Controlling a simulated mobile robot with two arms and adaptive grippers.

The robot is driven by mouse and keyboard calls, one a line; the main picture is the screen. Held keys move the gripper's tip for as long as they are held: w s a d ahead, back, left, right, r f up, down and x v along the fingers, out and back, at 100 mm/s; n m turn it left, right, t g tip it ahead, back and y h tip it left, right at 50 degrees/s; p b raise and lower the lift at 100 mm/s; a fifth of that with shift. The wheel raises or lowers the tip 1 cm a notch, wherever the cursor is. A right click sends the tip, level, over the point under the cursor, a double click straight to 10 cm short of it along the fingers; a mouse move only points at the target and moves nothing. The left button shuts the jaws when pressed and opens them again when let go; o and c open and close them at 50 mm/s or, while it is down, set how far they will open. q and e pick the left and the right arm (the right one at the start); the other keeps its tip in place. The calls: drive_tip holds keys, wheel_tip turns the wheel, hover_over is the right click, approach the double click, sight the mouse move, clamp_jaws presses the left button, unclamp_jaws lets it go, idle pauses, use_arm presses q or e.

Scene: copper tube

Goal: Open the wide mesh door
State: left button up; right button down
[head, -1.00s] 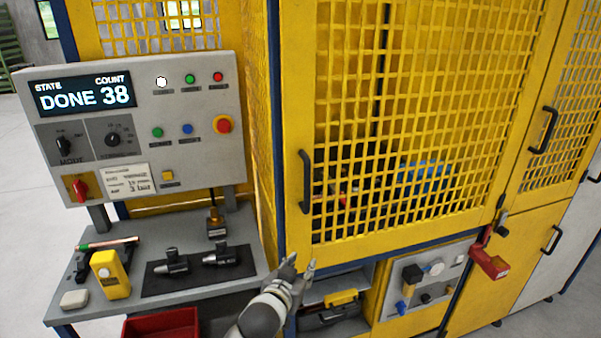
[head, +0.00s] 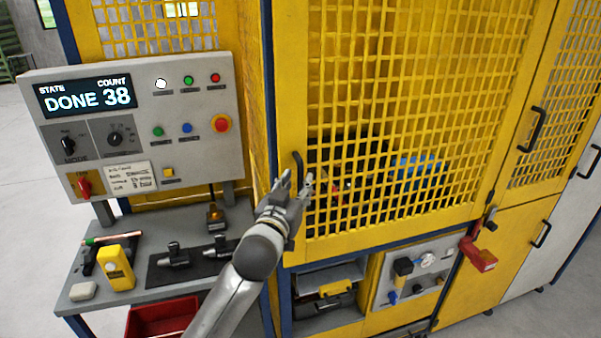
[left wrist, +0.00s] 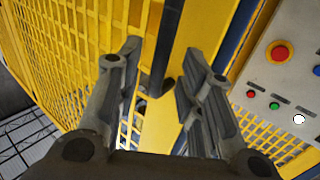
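The wide mesh door (head: 420,120) is a yellow frame with a yellow grid, and it is shut. Its black vertical handle (head: 298,172) is on the door's left edge. My left gripper (head: 297,186) is in front of the handle's lower part in the head view. In the left wrist view my left gripper (left wrist: 155,95) is open, and the black handle (left wrist: 168,50) shows between its fingers, running up to the top edge. I cannot tell whether the fingers touch it. My right gripper is not in view.
A grey control panel (head: 150,185) with a display reading DONE 38 stands left of the door. A bench below holds a yellow device (head: 116,267). A red bin (head: 160,316) is in front. A red latch or lock (head: 478,254) hangs at the door's lower right.

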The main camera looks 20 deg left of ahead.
sight(299, 180)
use_arm(q)
drive_tip(key=shift+w+p, duration=0.45)
drive_tip(key=shift+w, duration=1.35)
clamp_jaws()
